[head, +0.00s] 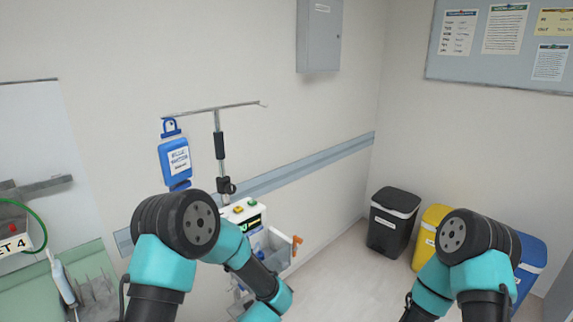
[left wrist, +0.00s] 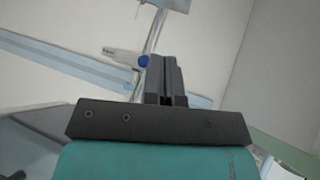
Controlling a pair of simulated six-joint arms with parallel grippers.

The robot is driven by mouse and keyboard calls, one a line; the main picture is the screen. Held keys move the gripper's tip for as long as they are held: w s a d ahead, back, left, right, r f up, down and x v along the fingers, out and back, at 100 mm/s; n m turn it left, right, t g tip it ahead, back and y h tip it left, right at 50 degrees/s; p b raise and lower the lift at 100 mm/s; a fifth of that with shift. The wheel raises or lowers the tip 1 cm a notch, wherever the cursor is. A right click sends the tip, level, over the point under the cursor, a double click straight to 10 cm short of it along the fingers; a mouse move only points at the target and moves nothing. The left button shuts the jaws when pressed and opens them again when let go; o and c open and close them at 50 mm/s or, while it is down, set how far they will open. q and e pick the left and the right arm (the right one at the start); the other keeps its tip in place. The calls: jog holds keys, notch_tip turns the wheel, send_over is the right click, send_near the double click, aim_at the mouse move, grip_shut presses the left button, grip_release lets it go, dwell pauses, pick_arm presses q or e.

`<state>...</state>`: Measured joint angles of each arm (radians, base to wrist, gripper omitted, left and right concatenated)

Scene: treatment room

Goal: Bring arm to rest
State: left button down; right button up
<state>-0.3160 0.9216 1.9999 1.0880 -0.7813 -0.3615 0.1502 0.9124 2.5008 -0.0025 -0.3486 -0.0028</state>
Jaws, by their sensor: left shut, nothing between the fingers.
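My left gripper (left wrist: 166,62) shows in the left wrist view with its two dark fingers together and nothing between them. It points up toward the wall and a metal pole. In the head view my left arm (head: 190,245) bends at the elbow and its forearm runs down to the right, in front of the pump stand; its gripper is out of the frame. My right arm (head: 465,250) is at the lower right, its forearm reaching down out of the frame. My right gripper is not visible.
A blue bag (head: 175,157) hangs from the drip pole (head: 219,150). A pump unit (head: 243,213) stands close behind my left forearm. Black (head: 392,222), yellow (head: 428,238) and blue (head: 531,262) bins line the right wall. Open floor (head: 345,285) lies between my arms.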

pick_arm(q)
jog(key=s+a+f+m+g+h, duration=0.2)
jog(key=s+a+f+m+h, duration=0.1)
jog(key=s+a+f, duration=0.45)
jog(key=s+a+f+m+g+h, duration=0.1)
jog(key=s+a+f+g, duration=0.1)
jog(key=s, duration=0.5)
jog(key=s+a+f+m+g+h, duration=0.1)
jog(key=s+a+g+h, duration=0.1)
jog(key=s, duration=0.5)
jog(key=shift+s+f+m+g+h, duration=0.3)
jog(key=shift+f+g, duration=0.1)
jog(key=shift+g, duration=0.3)
pick_arm(e)
jog(key=shift+s+d, duration=0.15)
jog(key=shift+d, duration=0.15)
pick_arm(q)
jog(key=shift+a, duration=0.1)
